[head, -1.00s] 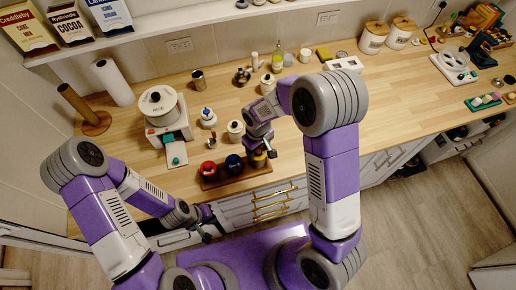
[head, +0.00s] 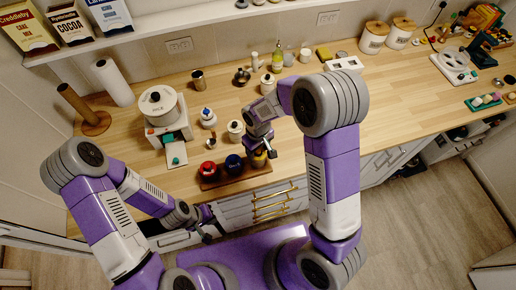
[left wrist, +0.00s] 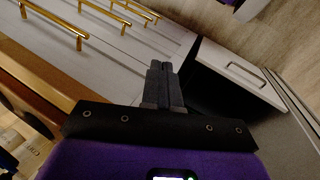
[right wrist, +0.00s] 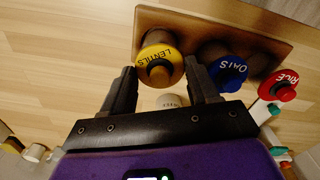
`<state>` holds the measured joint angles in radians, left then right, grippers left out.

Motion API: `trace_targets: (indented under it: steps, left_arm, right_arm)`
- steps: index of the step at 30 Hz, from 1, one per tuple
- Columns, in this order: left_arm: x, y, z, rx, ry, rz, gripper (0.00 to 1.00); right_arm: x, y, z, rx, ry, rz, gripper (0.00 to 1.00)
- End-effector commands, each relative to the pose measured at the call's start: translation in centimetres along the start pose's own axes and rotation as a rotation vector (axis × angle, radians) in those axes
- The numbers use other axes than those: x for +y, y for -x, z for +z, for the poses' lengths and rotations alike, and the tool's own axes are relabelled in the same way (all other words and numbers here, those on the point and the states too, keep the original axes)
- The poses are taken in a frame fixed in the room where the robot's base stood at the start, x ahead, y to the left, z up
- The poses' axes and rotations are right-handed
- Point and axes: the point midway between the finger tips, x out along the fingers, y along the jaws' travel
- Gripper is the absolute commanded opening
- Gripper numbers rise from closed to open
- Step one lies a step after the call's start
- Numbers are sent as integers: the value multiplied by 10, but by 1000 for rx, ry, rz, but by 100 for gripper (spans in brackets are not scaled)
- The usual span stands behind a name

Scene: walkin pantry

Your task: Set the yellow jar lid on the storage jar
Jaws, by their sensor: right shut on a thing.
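The yellow lid (right wrist: 158,66), lettered LENTILS with a dark knob, sits between the fingers of my right gripper (right wrist: 162,88), which is shut on it. In the head view the lid (head: 258,159) is at the right end of a wooden rack (head: 207,185), below my right gripper (head: 268,150); I cannot tell if it touches the rack. A pale lettered jar (right wrist: 170,101) shows partly between the fingers; I cannot tell whether it is the storage jar. My left gripper (left wrist: 164,84) is shut and empty, in front of the counter by the drawers.
The rack also bears a blue lid (right wrist: 228,73) and a red lid (right wrist: 280,85). A cream jar with a dark knob (head: 235,129) and a white appliance (head: 160,107) stand behind. The counter to the right of my right arm (head: 400,100) is largely clear.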

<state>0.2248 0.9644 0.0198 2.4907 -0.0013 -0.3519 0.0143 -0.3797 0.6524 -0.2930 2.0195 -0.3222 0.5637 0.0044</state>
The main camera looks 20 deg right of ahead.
Motion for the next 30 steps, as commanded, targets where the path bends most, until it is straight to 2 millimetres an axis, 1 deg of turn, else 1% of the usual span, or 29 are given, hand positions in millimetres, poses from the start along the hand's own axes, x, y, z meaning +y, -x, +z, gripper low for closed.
trace_targets:
  steps: [20, 21, 24, 27, 30]
  left_arm:
    - [-3, -8, 0, 0, 0, 0, 0]
    - [-3, -8, 0, 0, 0, 0, 0]
    - [-3, -7, 0, 0, 0, 0, 0]
    - [-3, -7, 0, 0, 0, 0, 0]
    - [-3, -7, 0, 0, 0, 0, 0]
  right_arm:
    - [0, -9, 0, 0, 0, 0, 31]
    - [0, -9, 0, 0, 0, 0, 61]
    - [0, -9, 0, 0, 0, 0, 76]
    - [0, -8, 0, 0, 0, 0, 89]
    - [0, -8, 0, 0, 0, 0, 89]
